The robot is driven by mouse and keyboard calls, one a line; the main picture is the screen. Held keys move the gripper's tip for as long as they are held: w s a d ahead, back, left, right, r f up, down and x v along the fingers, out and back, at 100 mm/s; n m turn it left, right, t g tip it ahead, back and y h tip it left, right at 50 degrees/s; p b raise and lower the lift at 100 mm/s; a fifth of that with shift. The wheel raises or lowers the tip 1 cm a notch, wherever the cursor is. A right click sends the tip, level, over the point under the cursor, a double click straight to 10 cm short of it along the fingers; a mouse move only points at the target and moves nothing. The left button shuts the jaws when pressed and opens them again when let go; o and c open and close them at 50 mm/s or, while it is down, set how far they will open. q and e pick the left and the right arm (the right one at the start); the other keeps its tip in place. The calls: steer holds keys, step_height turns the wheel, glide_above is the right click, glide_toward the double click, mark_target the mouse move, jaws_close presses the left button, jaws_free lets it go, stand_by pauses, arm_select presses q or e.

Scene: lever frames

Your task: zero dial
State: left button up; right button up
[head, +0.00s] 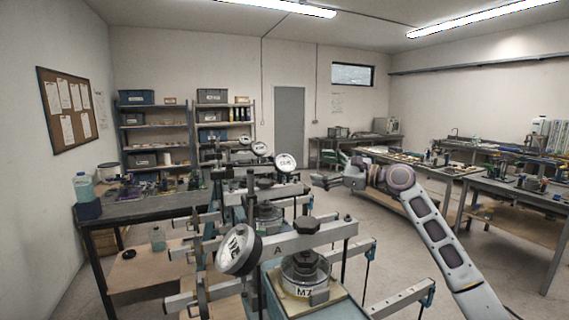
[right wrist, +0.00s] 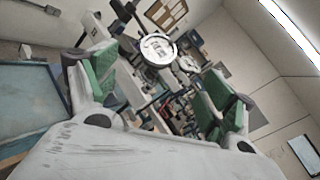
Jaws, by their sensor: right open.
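Several round white dial gauges sit on the lever frames in the head view. The nearest dial (head: 238,249) is large and tilted, at the left end of a beam marked A (head: 295,243). A second dial (head: 285,162) stands farther back, with smaller dials (head: 259,149) behind it. My right gripper (head: 322,181) is open and empty, to the right of the second dial and apart from it. In the right wrist view, a dial (right wrist: 157,49) shows beyond and between the green-padded fingers of my right gripper (right wrist: 160,85). The dial readings are too small to tell. My left gripper is out of view.
Below the near beam is a round cell marked M7 (head: 303,274) with a black knob. Lever arms (head: 405,298) stick out to the right. A dark side table (head: 140,208) stands at left, workbenches (head: 520,190) at right. Open floor lies between frames and benches.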

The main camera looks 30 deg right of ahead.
mark_target(286, 162)
steer(key=p+x, duration=0.4)
steer(key=x, duration=0.8)
steer(key=shift+w+r, duration=0.1)
steer(key=shift+w, duration=0.15)
steer(key=shift+x, duration=0.85)
steer(key=shift+s, duration=0.1)
steer(key=c, duration=1.1)
steer(key=shift+o, duration=0.2)
